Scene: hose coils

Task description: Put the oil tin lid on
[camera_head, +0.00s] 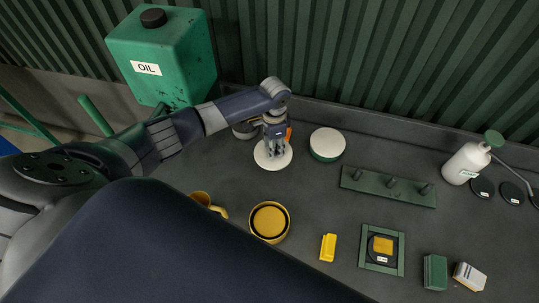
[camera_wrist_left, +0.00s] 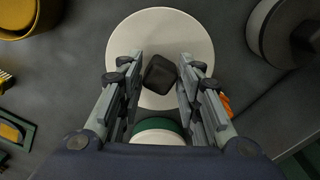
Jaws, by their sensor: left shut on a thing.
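My left gripper (camera_head: 275,150) points down over a round cream lid (camera_head: 265,160). In the left wrist view the fingers (camera_wrist_left: 160,78) are shut on the lid's black knob (camera_wrist_left: 160,74), with the cream disc (camera_wrist_left: 160,30) spread beneath them. I cannot tell whether the lid touches the bench. A low round tin (camera_head: 326,145), with a green side and pale top, stands just right of the lid, apart from it in the head view. It also shows partly behind the fingers in the left wrist view (camera_wrist_left: 158,125). My right gripper is not in view.
A green can marked OIL (camera_head: 165,60) stands at the back left. A grey round piece (camera_wrist_left: 280,30) and an orange thing (camera_head: 289,133) lie close to the lid. A yellow pot (camera_head: 287,222) and a green peg rack (camera_head: 388,187) are nearby. A white bottle (camera_head: 463,163) stands right.

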